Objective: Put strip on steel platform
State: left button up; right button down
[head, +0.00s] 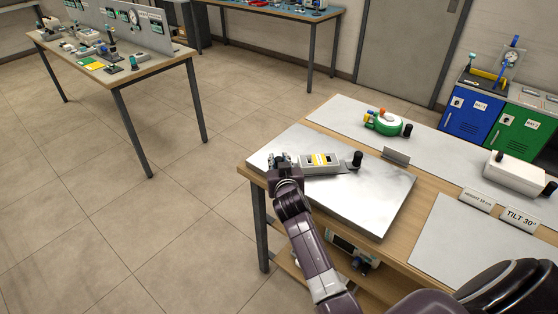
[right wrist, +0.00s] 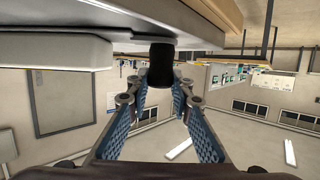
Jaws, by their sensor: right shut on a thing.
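The strip (head: 312,169), a grey bar with a yellow label and a black knob at its right end, lies level along the back part of the steel platform (head: 350,203). My right gripper (head: 282,161) is at the strip's left end. In the right wrist view, the picture is upside down, and the fingers (right wrist: 158,95) are shut on a black knob (right wrist: 161,66) of the strip. The strip's pale body (right wrist: 50,52) shows to the left there, close to the platform. I cannot tell if it fully touches. My left gripper is out of view.
A green and white device (head: 383,123) and a white box (head: 515,172) sit farther along the wooden table. Tilt and height signs (head: 520,219) stand at right. The front right panel (head: 480,255) is bare.

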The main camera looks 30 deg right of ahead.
jog(key=c, duration=1.7)
grip_release()
jog(key=v, duration=1.2)
jog(key=shift+b, duration=0.3)
